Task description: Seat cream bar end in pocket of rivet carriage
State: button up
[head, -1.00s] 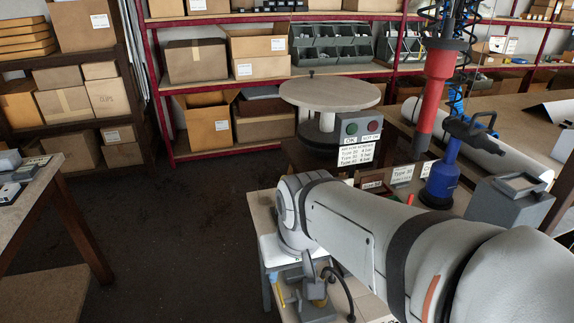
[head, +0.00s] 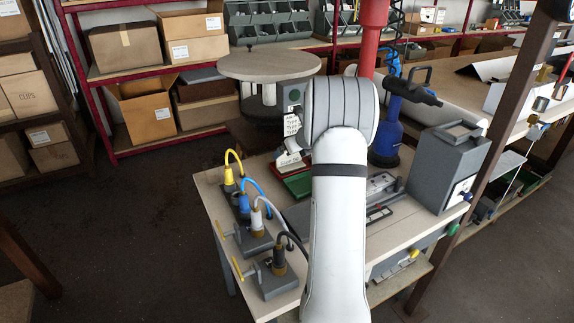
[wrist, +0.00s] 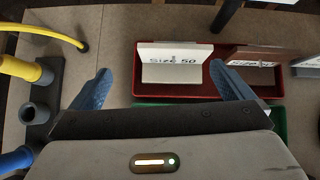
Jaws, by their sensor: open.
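My gripper (wrist: 160,72) is open and empty, its two blue fingers spread wide in the wrist view. It is above a red tray (wrist: 210,95) holding a white card marked "Size 50" (wrist: 176,62), with a second label at its right. In the head view my arm hides the gripper. I cannot make out a cream bar in either view. A dark grey fixture with pale label strips (head: 380,186) lies on the bench right of my arm; I cannot tell whether it is the rivet carriage. Part of the bench behind my arm is hidden.
Blocks with yellow, blue, white and black hoses (head: 243,205) line the bench's left side. A blue tool (head: 386,140) and grey box (head: 447,165) stand at the right, near a brown post (head: 505,110). A round turntable (head: 268,64) is behind. Floor at left is clear.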

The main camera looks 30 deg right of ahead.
aim_at(289, 163)
jog(key=shift+m, duration=0.7)
jog(key=x, duration=0.3)
jog(key=d+x, duration=0.1)
jog(key=x, duration=0.1)
jog(key=d+x, duration=0.1)
jog(key=x, duration=0.2)
jog(key=shift+w+f, duration=0.1)
jog(key=shift+f, duration=0.25)
jog(key=c, duration=0.7)
